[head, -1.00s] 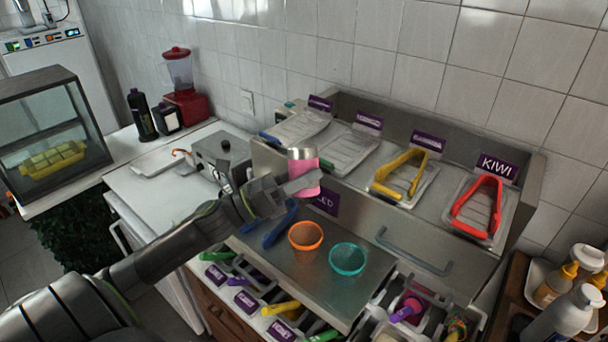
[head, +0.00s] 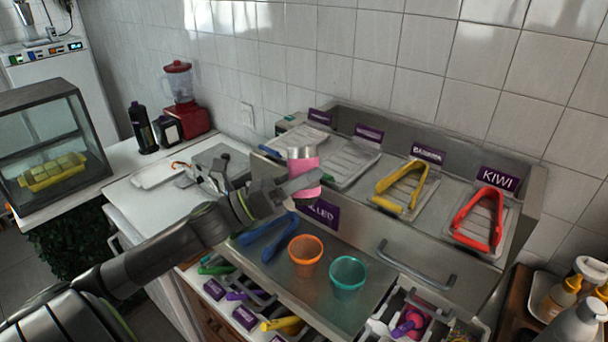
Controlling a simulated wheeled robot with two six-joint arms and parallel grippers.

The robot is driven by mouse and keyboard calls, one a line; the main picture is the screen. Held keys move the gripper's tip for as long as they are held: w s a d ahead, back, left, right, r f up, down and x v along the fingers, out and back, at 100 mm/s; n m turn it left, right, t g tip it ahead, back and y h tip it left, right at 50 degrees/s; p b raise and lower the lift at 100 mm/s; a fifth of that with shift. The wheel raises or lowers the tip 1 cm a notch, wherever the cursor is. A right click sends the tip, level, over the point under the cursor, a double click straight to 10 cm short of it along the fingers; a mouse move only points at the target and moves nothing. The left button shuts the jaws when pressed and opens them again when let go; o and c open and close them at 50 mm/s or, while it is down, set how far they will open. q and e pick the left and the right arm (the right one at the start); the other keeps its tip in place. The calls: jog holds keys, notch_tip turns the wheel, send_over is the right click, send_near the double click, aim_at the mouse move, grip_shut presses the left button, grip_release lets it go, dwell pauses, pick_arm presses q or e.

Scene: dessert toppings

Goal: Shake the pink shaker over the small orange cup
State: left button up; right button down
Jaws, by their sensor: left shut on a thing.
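The pink shaker (head: 303,177) with a grey top is upright in the head view, held by my left gripper (head: 297,185). The gripper is shut on the shaker, and its fingers cover part of it. The small orange cup (head: 306,250) stands upright on the steel shelf, below the shaker in the picture. The shaker is in the air, apart from the cup. My right gripper is not in view.
A teal cup (head: 347,273) stands just right of the orange cup. Blue tongs (head: 268,238) lie to its left. Behind is the steel topping counter with yellow tongs (head: 402,188) and red tongs (head: 480,220). Topping bins with coloured handles sit below the shelf's front edge.

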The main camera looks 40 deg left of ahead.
pick_arm(q)
jog(key=shift+f+b, duration=1.75)
jog(key=shift+f, duration=0.7)
notch_tip(320, 180, up, 5)
jog(key=p, duration=0.5)
jog(key=shift+r, duration=0.1)
jog(key=shift+r+p, duration=0.35)
jog(key=shift+r, duration=0.8)
notch_tip(320, 180, down, 8)
jog(key=b, duration=0.7)
jog(key=shift+f, duration=0.15)
